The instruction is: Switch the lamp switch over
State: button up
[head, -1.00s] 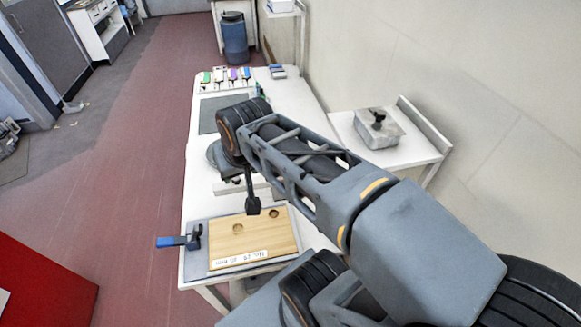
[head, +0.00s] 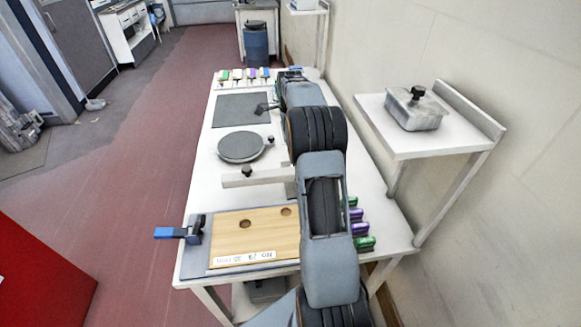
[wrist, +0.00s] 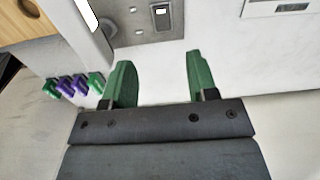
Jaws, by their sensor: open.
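My gripper (wrist: 158,60) is open and empty in the wrist view, its two green fingers wide apart. Beyond the fingertips, apart from them, is a grey plate (wrist: 180,40) with a small dark switch-like part (wrist: 161,17) that has a pale patch at its top. It looks like the lamp switch, but I cannot tell which way it is set. In the head view my arm reaches over the right side of the white table toward its far end. My fingers and the switch cannot be made out there.
A wooden board (head: 262,238) with two holes lies at the table's near end, beside a blue-handled clamp (head: 178,233). Green and purple pieces (head: 360,228) lie right of it. A round dark plate (head: 241,147) and a grey mat (head: 240,110) lie left. A side shelf (head: 405,140) holds a metal box (head: 415,110).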

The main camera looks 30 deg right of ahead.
jog(key=f, duration=0.5)
jog(key=f+p, duration=0.1)
jog(key=f, duration=0.8)
jog(key=shift+w+d+f, duration=0.1)
jog(key=shift+d+f, duration=0.2)
jog(key=shift+c, duration=0.3)
jog(key=c, duration=0.9)
jog(key=shift+o, duration=0.2)
jog(key=shift+d+y, duration=0.1)
jog(key=shift+y, duration=0.3)
jog(key=shift+d+t+y, duration=0.15)
jog(key=shift+t+y, duration=0.35)
jog(key=shift+y, duration=0.1)
jog(key=shift+r+y, duration=0.25)
jog(key=shift+y, duration=0.05)
jog(key=o, duration=0.9)
jog(key=shift+f, duration=0.1)
